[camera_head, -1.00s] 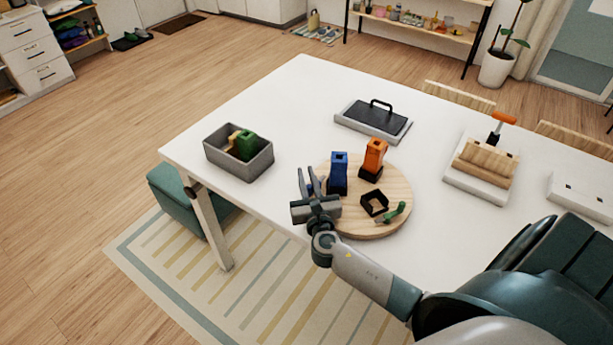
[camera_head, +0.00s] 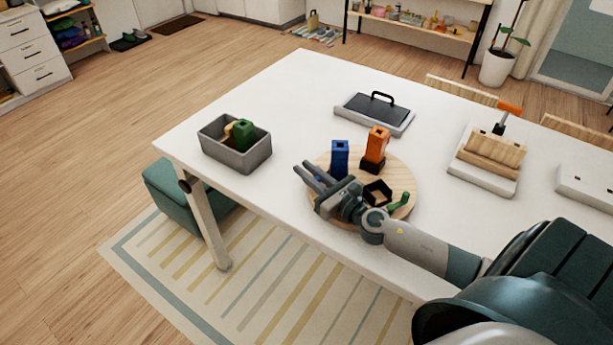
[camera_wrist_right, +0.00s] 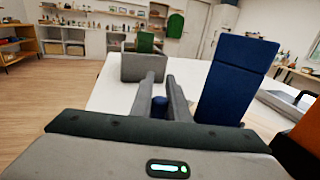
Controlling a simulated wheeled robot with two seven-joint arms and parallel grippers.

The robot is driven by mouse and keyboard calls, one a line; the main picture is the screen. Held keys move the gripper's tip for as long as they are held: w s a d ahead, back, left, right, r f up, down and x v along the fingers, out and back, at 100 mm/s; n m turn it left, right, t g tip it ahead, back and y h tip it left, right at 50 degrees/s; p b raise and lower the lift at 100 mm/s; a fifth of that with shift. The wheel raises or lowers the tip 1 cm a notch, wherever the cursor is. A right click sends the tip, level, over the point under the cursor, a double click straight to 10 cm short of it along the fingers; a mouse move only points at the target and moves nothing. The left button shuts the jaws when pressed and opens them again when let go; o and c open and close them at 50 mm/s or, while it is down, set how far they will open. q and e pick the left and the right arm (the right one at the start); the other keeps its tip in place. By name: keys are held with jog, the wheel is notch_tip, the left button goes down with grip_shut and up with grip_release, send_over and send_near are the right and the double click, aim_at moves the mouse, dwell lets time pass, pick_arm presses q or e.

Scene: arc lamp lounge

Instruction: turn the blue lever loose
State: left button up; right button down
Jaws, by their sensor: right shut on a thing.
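A wooden round board (camera_head: 408,180) lies on the white table. A tall blue block (camera_head: 340,158) stands upright on it, and shows large at the right of the wrist view (camera_wrist_right: 232,85). My right gripper (camera_head: 308,170) is beside the blue block, on its left. In the wrist view the fingers (camera_wrist_right: 162,77) are shut on a small dark blue piece (camera_wrist_right: 160,104), which looks like the blue lever's end. Most of the lever is hidden by the gripper. My left gripper is not in view.
An orange block (camera_head: 376,147), an empty dark square socket (camera_head: 378,190) and a green lever (camera_head: 399,202) are on the board, close to my right arm. A grey bin (camera_head: 240,160) holding a green block stands left. A black-handled slab (camera_head: 375,110) lies behind.

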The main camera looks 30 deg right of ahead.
jog(key=shift+y, duration=0.3)
jog(key=c, duration=1.7)
grip_release()
